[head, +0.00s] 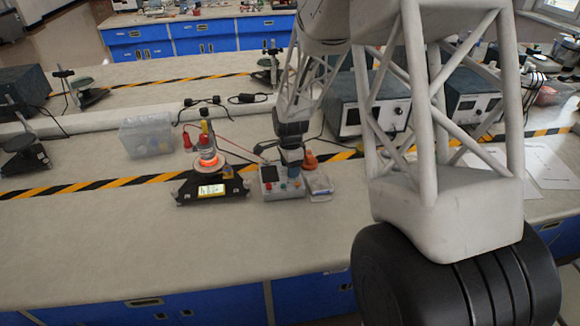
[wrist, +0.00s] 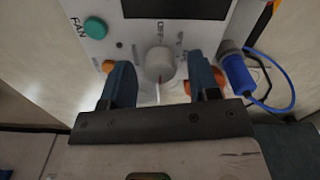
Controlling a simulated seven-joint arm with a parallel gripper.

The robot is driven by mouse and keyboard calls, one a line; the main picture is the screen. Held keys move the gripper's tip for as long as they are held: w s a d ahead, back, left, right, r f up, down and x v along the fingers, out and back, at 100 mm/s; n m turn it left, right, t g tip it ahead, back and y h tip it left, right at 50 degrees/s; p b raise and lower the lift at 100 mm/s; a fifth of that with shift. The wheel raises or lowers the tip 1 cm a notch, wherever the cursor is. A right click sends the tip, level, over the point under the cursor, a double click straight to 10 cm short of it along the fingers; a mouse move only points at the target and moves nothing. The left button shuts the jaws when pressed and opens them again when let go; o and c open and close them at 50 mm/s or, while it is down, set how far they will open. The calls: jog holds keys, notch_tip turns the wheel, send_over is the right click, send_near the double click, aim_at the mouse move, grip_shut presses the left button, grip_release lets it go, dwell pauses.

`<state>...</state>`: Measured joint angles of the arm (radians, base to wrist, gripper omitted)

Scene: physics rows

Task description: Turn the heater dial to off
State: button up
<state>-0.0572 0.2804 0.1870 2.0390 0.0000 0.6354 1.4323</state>
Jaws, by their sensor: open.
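The heater dial (wrist: 160,64) is a round pale knob on a white control box (wrist: 58,12), with small lettering beyond it that is hard to read. A thin line shows at the dial's near side; I cannot tell its setting. My gripper (wrist: 161,82) is open, its two blue fingers on either side of the dial with gaps; contact does not show. In the head view my gripper (head: 291,157) is over the control box (head: 285,191), hiding the dial.
A blue plug with a cable (wrist: 238,75) is close to the right finger. A clear bin (head: 147,136) stands further left. The bench front (head: 130,260) is clear.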

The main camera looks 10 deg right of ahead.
jog(key=c, duration=0.9)
